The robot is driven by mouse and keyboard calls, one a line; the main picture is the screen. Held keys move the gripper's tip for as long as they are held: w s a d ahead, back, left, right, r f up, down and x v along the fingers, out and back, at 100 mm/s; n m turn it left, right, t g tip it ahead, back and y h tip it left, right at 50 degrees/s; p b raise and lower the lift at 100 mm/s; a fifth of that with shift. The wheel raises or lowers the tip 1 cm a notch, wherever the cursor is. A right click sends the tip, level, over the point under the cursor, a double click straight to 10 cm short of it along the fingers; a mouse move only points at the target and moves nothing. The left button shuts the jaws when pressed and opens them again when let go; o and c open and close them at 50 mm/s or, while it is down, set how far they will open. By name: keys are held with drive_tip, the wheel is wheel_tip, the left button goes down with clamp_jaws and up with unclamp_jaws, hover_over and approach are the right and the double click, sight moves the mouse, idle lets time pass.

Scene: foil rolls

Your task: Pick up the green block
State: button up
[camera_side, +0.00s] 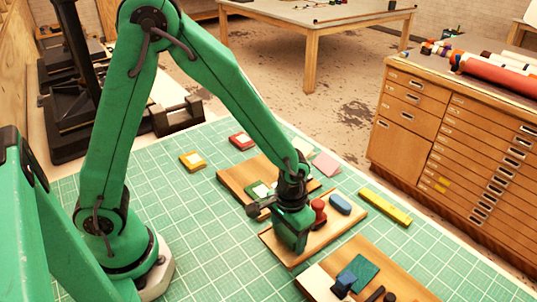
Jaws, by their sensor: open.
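My gripper (292,240) points down at the middle wooden board (330,228), low over its left part. Its jaws are open, but the fingertips and what lies between them are hard to make out. A dark green flat square block (364,268) lies on the front right board (400,284), to the right of my gripper and apart from it. I cannot tell which green piece is the task's block.
A red knobbed piece (319,212) and a blue rounded block (340,204) sit close right of my gripper. A dark blue block (344,284) touches or nears the dark green square. A yellow bar (385,207) lies right. The green grid mat (215,240) is clear at the front left.

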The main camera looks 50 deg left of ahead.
sight(289, 232)
drive_tip(key=shift+c, duration=0.2)
drive_tip(key=c, duration=0.7)
drive_tip(key=shift+r, duration=0.15)
drive_tip(key=shift+c, duration=0.2)
drive_tip(key=shift+r, duration=0.8)
wheel_tip(289, 232, up, 2)
drive_tip(key=shift+r, duration=0.1)
drive_tip(key=s+d+r, duration=0.7)
drive_tip(key=s, duration=0.2)
drive_tip(key=shift+s, duration=0.2)
